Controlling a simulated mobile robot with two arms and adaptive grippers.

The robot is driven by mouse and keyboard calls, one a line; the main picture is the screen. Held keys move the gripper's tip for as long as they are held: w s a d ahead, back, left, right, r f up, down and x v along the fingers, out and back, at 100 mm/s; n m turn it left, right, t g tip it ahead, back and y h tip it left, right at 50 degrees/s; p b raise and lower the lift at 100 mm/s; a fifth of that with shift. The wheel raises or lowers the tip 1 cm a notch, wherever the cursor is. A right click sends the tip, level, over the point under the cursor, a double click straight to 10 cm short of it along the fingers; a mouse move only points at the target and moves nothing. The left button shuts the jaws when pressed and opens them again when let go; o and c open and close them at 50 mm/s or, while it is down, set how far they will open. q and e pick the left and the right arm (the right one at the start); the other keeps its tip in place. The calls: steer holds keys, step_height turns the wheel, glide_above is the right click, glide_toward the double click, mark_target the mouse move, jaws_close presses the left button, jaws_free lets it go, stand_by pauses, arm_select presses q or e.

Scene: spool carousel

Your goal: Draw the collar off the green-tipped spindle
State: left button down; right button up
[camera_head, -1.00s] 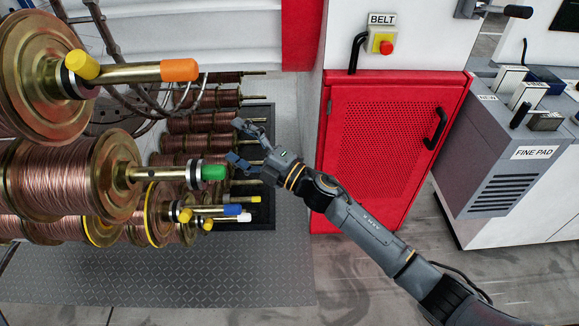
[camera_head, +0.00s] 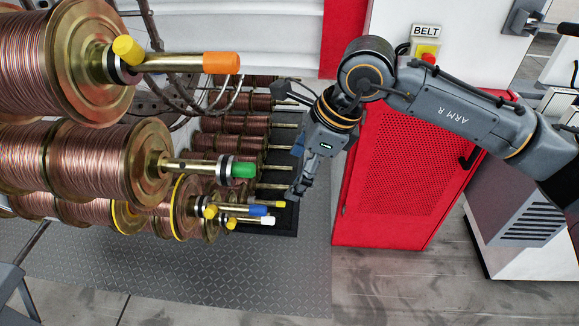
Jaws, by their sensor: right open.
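The green-tipped spindle (camera_head: 190,166) sticks out to the right from a large copper-wound spool at the left of the head view. Its green tip (camera_head: 243,170) is at the free end. A black and white collar (camera_head: 226,168) sits around the spindle just behind the green tip. My right gripper (camera_head: 288,145) is open and empty. It is to the right of the green tip, apart from it, with its fingers spread up and down. My left gripper is not in view.
Above is an orange-tipped spindle (camera_head: 220,63) with a yellow-ended part (camera_head: 128,49) beside it. Below are blue-tipped (camera_head: 258,210) and white-tipped (camera_head: 268,221) spindles. More spools stand behind on a dark mat. A red cabinet door (camera_head: 405,170) is at the right.

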mark_target(233, 162)
steer(key=w+a+p, duration=0.1)
steer(key=a+p, duration=0.1)
steer(key=a, duration=0.1)
steer(key=w+a+p, duration=0.1)
steer(key=a, duration=0.3)
steer(key=a+p, duration=0.2)
steer(key=a, duration=0.2)
steer(key=shift+w+r+p, duration=0.25)
steer(key=shift+w+p, duration=0.1)
steer(key=shift+w, duration=0.05)
steer(key=p+x, duration=0.1)
steer(key=x, duration=0.3)
steer(key=shift+w+a+f+p, duration=0.15)
steer(key=shift+a+f+p, duration=0.1)
steer(key=shift+a+p, duration=0.05)
steer(key=shift+a+f, duration=0.15)
steer(key=shift+f, duration=0.3)
steer(key=c, duration=1.5)
steer(key=shift+d+r+b, duration=0.1)
steer(key=shift+d+b, duration=0.5)
steer(key=shift+d, duration=1.65)
steer(key=shift+d+r+b, duration=0.15)
steer(key=shift+d+b, duration=0.45)
steer(key=shift+d, duration=1.7)
